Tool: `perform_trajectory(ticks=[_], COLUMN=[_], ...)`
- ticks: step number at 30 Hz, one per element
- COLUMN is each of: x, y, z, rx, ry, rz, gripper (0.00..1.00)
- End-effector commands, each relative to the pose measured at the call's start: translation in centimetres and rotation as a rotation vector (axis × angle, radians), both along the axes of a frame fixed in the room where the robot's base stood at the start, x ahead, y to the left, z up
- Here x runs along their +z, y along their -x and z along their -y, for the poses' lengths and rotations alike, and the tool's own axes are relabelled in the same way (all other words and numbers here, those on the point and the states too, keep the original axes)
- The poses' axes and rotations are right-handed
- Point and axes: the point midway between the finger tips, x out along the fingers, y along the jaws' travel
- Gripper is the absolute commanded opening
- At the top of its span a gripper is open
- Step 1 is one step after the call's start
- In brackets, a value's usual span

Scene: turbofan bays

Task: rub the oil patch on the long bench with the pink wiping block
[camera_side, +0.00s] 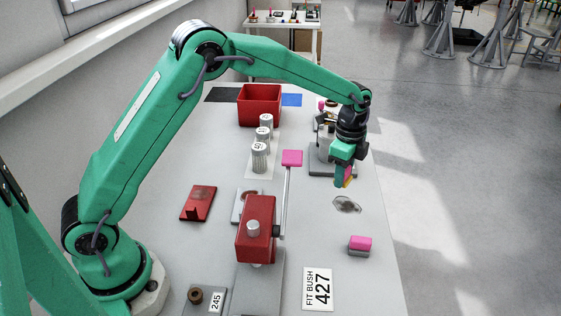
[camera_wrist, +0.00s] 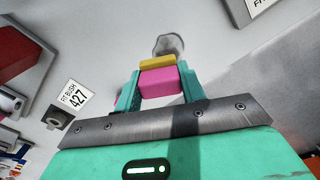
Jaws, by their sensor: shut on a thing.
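The pink wiping block (camera_wrist: 160,84), pink with a yellow layer on its far face, is held between the two teal fingers of my gripper (camera_wrist: 160,88). In the side view my gripper (camera_side: 346,172) is shut on it, above the bench and just behind the oil patch; the block (camera_side: 348,174) is partly hidden by the fingers and looks tilted. The oil patch (camera_side: 347,205) is a grey, irregular smear on the right part of the long bench (camera_side: 330,230). It also shows in the wrist view (camera_wrist: 168,43), beyond the block and apart from it.
A red box with a pink-topped lever (camera_side: 256,230) stands left. A grey fixture (camera_side: 322,166) stands close behind my gripper. A "FIT BUSH 427" card (camera_side: 318,289) lies at the front.

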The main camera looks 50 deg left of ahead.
Motion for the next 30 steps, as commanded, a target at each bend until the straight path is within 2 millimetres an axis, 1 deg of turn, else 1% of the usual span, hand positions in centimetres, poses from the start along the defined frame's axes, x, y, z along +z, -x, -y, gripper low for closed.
perform_trajectory(ticks=[1, 3, 6, 9, 17, 30], x=[-0.2, -0.4, -0.6, -0.6, -1.0, -4.7], y=[-0.3, -0.6, -0.8, -0.9, -0.9, -0.9], z=[1.3, 2.5, 3.8, 4.3, 4.3, 4.3], rx=[-0.053, -0.117, -0.178, -0.206, -0.210, -0.208], ry=[0.000, 0.000, 0.000, 0.000, 0.000, -0.001], rz=[-0.001, 0.001, 0.000, 0.000, 0.000, -0.001], gripper=[0.21, 0.21, 0.21, 0.21, 0.21, 0.21])
